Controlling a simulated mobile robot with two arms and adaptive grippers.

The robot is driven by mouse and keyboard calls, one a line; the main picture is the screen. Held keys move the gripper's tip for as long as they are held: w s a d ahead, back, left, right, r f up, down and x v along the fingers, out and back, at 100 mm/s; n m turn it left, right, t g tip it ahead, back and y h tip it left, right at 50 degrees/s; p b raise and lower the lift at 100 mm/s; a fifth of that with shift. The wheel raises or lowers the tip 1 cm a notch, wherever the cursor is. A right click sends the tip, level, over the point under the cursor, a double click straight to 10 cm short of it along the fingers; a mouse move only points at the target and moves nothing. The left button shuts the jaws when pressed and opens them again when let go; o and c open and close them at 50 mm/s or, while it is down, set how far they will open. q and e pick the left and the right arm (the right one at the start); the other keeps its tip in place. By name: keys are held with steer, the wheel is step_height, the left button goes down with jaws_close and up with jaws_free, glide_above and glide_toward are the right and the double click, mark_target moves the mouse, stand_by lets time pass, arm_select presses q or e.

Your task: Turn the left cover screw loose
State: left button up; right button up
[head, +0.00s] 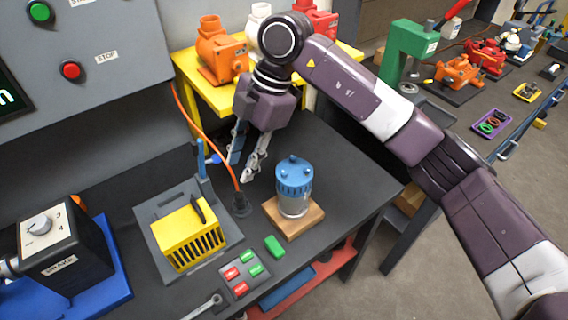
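A yellow slotted cover (188,232) sits on a grey base plate (152,215) on the dark bench, with a black bar-like piece (198,210) on its top. No cover screw can be made out for certain. A glass jar with a blue lid (293,176) stands on a wooden block (291,222); small blue knobs stick up from the lid. My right gripper (241,169) points down above the bench, behind the yellow cover and left of the jar. Its fingers are apart, with nothing seen between them. My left gripper is not in view.
A blue upright tool (201,160) stands just left of the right gripper, and an orange cable (194,124) runs down beside it. A button panel (244,274), a green block (274,246) and a wrench (205,307) lie in front. A black dial box (64,250) stands left.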

mark_target(284, 172)
steer(key=w+d+h, duration=0.1)
steer(key=d, duration=0.1)
steer(key=w+d+r+m+h, duration=0.1)
steer(key=d, duration=0.2)
steer(key=w+d+r+m+t+h, duration=0.1)
steer(key=d, duration=0.2)
steer(key=shift+w+r+h, duration=0.15)
steer(key=shift+h, duration=0.25)
steer(key=shift+d+m, duration=0.25)
steer(key=shift+m, duration=0.05)
step_height(284, 172, down, 6)
steer(key=p, duration=0.3)
steer(key=shift+f, duration=0.85)
jaws_close()
